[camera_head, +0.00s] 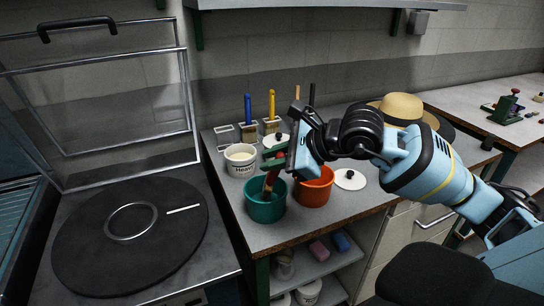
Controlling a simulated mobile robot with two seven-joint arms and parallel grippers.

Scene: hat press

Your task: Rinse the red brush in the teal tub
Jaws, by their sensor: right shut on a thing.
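The teal tub (265,209) stands near the front left of the counter. My right gripper (277,159) is above the tub's far right rim, shut on the red brush (271,178). The brush points down and is tilted, with its lower end inside the tub opening. Whether the bristles touch anything in the tub I cannot tell. The gripper hides the upper part of the handle. My left gripper does not show.
An orange tub (314,190) stands right beside the teal one. A white labelled pot (240,165) is behind. Brushes with blue (248,109) and yellow (271,104) handles stand in a rack. A white lid (350,180) and straw hat (403,107) lie right. A black round plate (85,247) is left.

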